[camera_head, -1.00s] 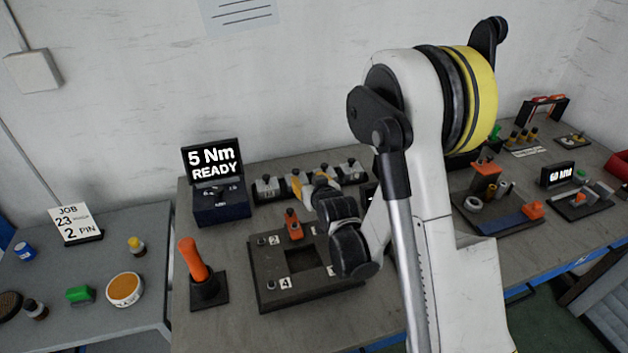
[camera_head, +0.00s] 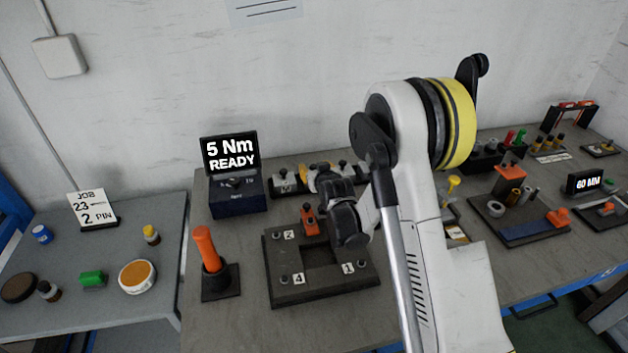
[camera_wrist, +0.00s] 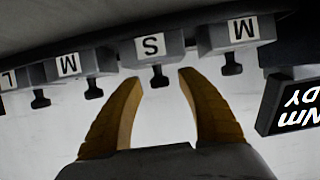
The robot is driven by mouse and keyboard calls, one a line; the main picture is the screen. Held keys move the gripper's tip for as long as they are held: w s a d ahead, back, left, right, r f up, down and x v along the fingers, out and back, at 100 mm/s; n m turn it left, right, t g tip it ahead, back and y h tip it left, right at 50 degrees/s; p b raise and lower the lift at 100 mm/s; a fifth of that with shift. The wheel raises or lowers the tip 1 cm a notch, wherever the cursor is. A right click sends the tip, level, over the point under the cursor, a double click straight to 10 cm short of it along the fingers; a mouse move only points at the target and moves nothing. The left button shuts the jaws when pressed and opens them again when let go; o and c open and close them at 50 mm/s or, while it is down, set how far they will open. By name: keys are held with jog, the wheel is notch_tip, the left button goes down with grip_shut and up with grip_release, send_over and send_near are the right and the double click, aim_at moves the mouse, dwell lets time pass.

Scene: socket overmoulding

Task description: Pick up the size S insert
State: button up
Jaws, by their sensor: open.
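The size S insert (camera_wrist: 160,46) is a grey block marked S with a dark knob, seen upside down in the wrist view. My gripper (camera_wrist: 160,82) is open, its two yellowish fingers on either side of the knob's end in the picture. The fingers look empty, and I cannot tell whether they touch the knob. In the head view my gripper (camera_head: 318,176) is at the insert row at the back of the bench, largely hidden by my wrist, and the S insert cannot be made out there.
Other inserts stand in the row: an M (camera_wrist: 232,35) on one side, another M (camera_wrist: 72,65) and an L beyond. A dark display box (camera_head: 236,192) stands at the row's left.

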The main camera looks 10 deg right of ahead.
grip_shut()
jog(key=shift+r, duration=0.1)
